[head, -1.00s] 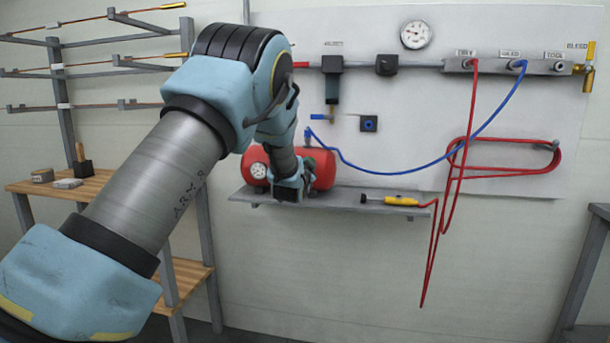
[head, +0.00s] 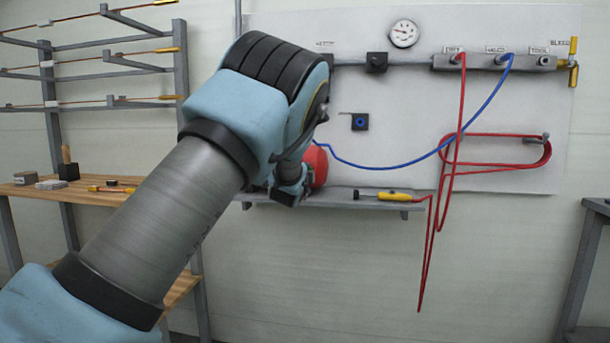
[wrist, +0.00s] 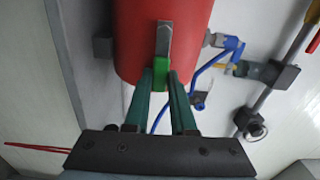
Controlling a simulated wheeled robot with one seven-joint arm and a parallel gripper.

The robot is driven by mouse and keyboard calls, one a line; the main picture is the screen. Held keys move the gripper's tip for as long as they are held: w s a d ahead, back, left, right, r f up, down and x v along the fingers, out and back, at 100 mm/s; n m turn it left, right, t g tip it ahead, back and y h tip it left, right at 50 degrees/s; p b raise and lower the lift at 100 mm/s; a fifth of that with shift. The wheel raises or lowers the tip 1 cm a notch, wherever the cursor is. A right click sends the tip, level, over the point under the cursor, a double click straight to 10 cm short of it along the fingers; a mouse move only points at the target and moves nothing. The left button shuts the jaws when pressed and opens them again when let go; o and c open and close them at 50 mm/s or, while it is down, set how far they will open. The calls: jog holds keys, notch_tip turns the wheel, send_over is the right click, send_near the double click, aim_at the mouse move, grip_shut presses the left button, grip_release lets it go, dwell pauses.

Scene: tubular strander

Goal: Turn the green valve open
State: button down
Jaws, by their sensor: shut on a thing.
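The green valve (wrist: 161,72) shows in the wrist view in front of the red tank, with a grey lever-like strip (wrist: 164,42) running up from it. My gripper (wrist: 162,84) is shut on the green valve, with one dark green finger on each side. In the head view my arm covers most of the red tank (head: 318,165) and hides the valve and the fingertips. How far the valve is turned cannot be told.
A grey shelf (head: 345,199) on the wall carries the tank and a yellow-handled tool (head: 395,196). A blue hose (head: 420,160) and a red hose (head: 432,240) hang at the right. A pressure gauge (head: 404,34) sits above. A wooden bench (head: 40,194) stands at the left.

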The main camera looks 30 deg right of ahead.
jog(key=shift+f+m, duration=0.2)
jog(key=shift+m, duration=0.1)
dwell(0.4)
jog(key=c, duration=0.7)
grip_release()
jog(key=shift+c, duration=0.2)
jog(key=b+v, duration=0.1)
jog(key=v, duration=0.9)
jog(key=shift+s+a, duration=0.25)
jog(key=shift+s, duration=0.1)
